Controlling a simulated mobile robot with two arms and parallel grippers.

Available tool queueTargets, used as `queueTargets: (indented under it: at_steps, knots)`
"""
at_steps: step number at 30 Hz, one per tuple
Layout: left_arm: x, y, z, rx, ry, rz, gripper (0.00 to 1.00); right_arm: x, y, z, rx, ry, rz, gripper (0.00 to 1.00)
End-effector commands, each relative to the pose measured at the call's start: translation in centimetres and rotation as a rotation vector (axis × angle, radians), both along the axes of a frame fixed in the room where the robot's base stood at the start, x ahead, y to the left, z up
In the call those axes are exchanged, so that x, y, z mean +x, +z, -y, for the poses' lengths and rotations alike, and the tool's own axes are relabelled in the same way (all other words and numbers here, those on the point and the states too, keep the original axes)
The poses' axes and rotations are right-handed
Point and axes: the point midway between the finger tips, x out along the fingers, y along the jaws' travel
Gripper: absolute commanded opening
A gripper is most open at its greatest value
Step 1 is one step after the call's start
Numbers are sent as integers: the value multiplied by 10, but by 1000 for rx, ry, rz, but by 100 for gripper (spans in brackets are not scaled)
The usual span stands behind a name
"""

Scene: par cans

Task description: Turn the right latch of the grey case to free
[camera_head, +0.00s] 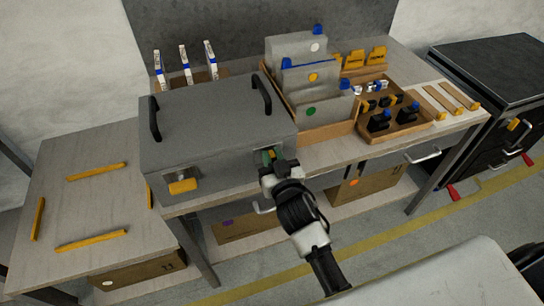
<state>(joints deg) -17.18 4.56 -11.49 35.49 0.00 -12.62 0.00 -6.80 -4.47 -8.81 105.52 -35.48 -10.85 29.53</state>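The grey case (215,125) is closed and sits on the workbench, with black handles on its lid. Its left latch (183,186) is yellow and stands out on the front face. The right latch (268,154) is at the right end of the front face. Only a small yellow and green part of it shows, as my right gripper covers the rest. My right gripper (271,165) is up against the right latch, reaching in from the lower right. Its fingers are too small and hidden to tell whether they are closed on it. My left gripper is not in view.
Right of the case stand a wooden rack with grey panels (312,84) and a wooden tray (428,124) of small black and blue parts. A lower table (95,190) with yellow strips is at left. A black cabinet (500,70) stands at far right.

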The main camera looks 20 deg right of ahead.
Motion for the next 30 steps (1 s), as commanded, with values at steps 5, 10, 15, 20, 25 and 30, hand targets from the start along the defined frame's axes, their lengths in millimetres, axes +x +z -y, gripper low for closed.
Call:
queueTargets:
  at_steps: [5, 10, 15, 20, 25, 30]
  knots:
    - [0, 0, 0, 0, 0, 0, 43, 0, 0, 0, 0, 0, 0, 0]
    - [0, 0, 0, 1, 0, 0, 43, 0, 0, 0, -14, 0, 0, 0]
    - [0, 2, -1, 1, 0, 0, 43, 0, 0, -1, -73, 0, 2, 0]
    - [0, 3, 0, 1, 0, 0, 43, 0, 0, -3, -176, 0, 6, 0]
    - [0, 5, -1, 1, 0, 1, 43, 0, -1, -5, -327, 0, 11, 0]
    - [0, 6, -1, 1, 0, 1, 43, 0, -2, -8, -490, 0, 17, 0]
